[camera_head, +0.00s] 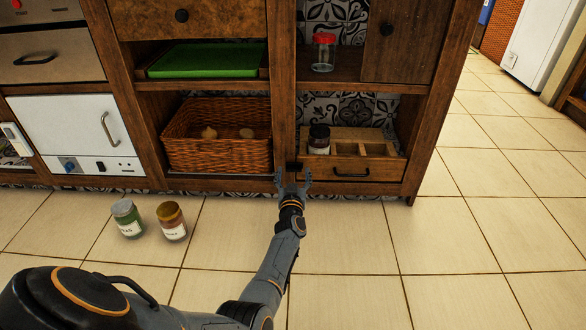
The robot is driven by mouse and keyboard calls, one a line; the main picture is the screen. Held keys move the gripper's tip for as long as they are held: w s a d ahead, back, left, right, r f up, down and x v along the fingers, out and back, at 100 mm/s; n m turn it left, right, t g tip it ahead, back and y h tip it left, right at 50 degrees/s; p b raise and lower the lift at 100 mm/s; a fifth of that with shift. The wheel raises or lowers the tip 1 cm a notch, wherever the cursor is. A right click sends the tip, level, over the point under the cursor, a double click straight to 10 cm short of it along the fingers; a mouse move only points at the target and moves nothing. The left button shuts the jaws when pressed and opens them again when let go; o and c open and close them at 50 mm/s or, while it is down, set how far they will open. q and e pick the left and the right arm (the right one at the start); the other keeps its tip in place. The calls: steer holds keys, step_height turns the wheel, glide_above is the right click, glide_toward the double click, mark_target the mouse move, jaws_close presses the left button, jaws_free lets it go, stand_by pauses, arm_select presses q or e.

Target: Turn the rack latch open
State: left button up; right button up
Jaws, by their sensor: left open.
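A small dark latch-like piece (293,165) is on the wooden upright at the left end of the low rack (385,168). Which way it is turned is too small to tell. My left gripper (293,178) is open, its fingers pointing at the shelving just below this dark piece. Whether they touch it I cannot tell. The wooden rack has open compartments on top and a front with a dark handle (350,175). A dark-lidded jar (319,140) stands in its left part. My right gripper is not in view.
A wicker basket (218,152) stands left of the upright. A green tray (207,60) and a red-lidded jar (323,53) are on the shelf above. A green jar (128,219) and a brown-lidded jar (172,222) stand on the floor. The tiled floor at right is clear.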

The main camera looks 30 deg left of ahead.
arm_select(q)
steer(key=shift+w+a, duration=0.3)
steer(key=shift+w, duration=0.2)
steer(key=c, duration=1.2)
steer(key=shift+o, duration=0.2)
